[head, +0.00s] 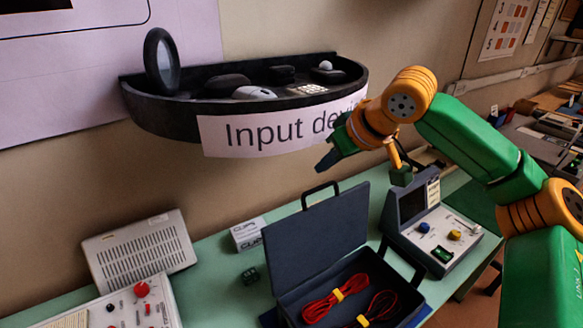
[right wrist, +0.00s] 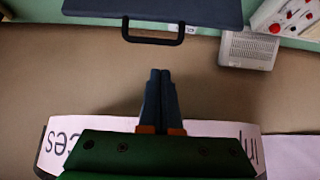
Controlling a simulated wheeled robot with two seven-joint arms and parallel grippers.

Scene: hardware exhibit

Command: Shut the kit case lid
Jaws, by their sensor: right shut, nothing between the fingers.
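The kit case (head: 352,277) stands open on the green table in the head view, with coiled red and dark cables inside. Its dark blue lid (head: 316,241) stands raised, with a black handle (head: 320,191) on its top edge. In the right wrist view the lid (right wrist: 155,10) is at the top, its handle (right wrist: 153,37) towards the fingers. My right gripper (head: 324,163) is above the lid, in front of the shelf sign. Its fingers show closed and empty in the right wrist view (right wrist: 160,75), apart from the handle. My left gripper is not in view.
A black wall shelf (head: 180,121) with input devices is behind my right gripper. A console with knobs (head: 436,236) stands right of the case. A small white box (head: 248,234), a grey vented unit (head: 140,249) and a red-button panel (head: 139,305) are to the left.

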